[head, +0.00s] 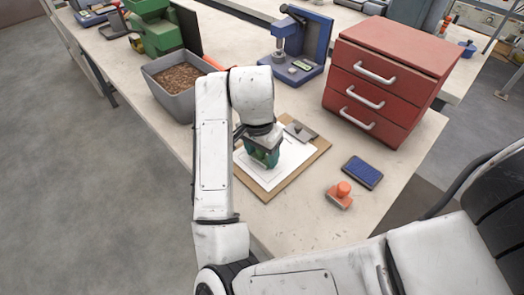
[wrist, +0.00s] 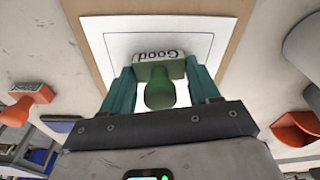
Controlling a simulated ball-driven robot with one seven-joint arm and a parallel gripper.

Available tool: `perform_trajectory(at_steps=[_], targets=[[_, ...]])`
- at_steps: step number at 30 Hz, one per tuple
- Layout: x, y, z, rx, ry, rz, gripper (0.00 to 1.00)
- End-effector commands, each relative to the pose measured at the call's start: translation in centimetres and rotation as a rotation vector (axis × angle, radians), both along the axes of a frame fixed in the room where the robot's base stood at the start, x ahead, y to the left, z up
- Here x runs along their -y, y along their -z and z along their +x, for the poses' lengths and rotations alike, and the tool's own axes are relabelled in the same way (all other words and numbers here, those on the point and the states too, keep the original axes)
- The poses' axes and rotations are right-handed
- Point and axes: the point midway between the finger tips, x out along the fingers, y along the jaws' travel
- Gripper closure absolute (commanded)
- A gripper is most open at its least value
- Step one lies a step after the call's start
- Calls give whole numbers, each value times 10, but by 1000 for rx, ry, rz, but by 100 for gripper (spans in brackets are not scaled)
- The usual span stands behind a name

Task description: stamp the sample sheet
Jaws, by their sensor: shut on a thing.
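My gripper (head: 263,158) is over the white sample sheet (head: 288,160), which lies on a brown clipboard (head: 268,194) with a metal clip. In the wrist view, its teal fingers are shut on a green stamp (wrist: 160,90) marked "Good". The stamp's head is low over the sheet (wrist: 207,40), inside a printed rectangle; I cannot tell whether it touches the paper. The sheet's visible part is blank apart from the printed lines. A blue ink pad (head: 362,172) and an orange stamp (head: 341,195) lie on the bench, right of the clipboard.
A red drawer cabinet (head: 395,68) stands at the back right. A blue bench device (head: 299,45) stands behind the clipboard. A grey bin of brown pellets (head: 178,78) is at the left edge near a green machine (head: 155,30). The bench front by the ink pad is clear.

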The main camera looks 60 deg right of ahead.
Motion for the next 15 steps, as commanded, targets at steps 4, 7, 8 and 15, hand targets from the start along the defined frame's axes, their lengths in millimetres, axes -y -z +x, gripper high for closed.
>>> perform_trajectory(at_steps=[4, 7, 8, 15], targets=[[0, 2, 0, -2, -1, 2, 59], [0, -1, 0, -3, -1, 3, 59], [0, -2, 0, -3, -1, 2, 59], [0, -20, 0, -2, 0, 2, 59]])
